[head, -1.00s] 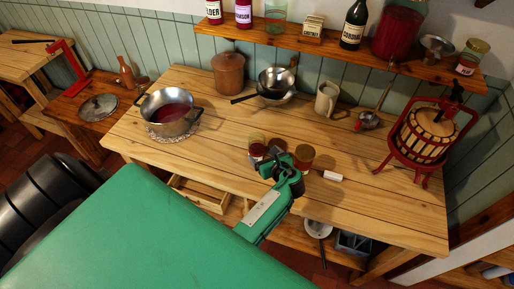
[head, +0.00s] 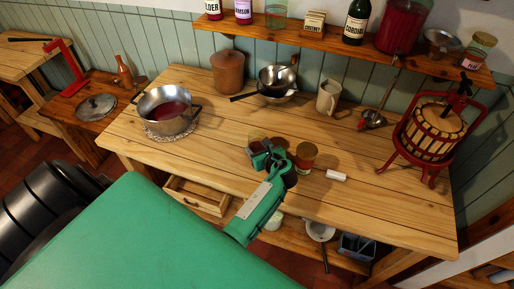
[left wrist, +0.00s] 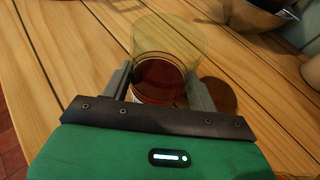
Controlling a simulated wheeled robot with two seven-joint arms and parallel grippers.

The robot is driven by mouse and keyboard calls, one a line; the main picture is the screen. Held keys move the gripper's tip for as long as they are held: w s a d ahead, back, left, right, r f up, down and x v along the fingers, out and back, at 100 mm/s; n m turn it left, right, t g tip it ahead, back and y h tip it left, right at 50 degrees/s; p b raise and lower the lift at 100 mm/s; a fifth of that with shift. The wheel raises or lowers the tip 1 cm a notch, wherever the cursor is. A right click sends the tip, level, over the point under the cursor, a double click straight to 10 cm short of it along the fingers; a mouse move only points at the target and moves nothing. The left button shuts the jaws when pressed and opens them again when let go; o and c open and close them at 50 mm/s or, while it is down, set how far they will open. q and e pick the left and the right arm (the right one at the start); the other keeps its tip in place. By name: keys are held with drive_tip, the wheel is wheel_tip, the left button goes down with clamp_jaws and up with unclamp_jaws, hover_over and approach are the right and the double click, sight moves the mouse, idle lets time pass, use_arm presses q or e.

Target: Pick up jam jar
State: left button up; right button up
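A glass jam jar with dark red contents and a clear yellowish upper part (left wrist: 165,70) stands between the fingers of my left gripper (left wrist: 160,84) in the left wrist view. The fingers are apart, one on each side of the jar's lower part; whether they touch the glass is hard to tell. In the head view my left gripper (head: 266,152) is low over the pine table and partly hides the jars there. One jar (head: 305,156) stands just right of it, and dark red jar glass (head: 256,144) shows behind it. My right gripper is not in view.
A pot of red jam (head: 168,110) stands left on the table (head: 225,130). A fruit press (head: 433,130) stands right. A white roll (head: 336,175) lies near the jars.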

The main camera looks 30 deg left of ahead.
use_arm(q)
drive_tip(key=c, duration=0.3)
drive_tip(key=shift+c, duration=0.9)
drive_tip(key=shift+r, duration=0.1)
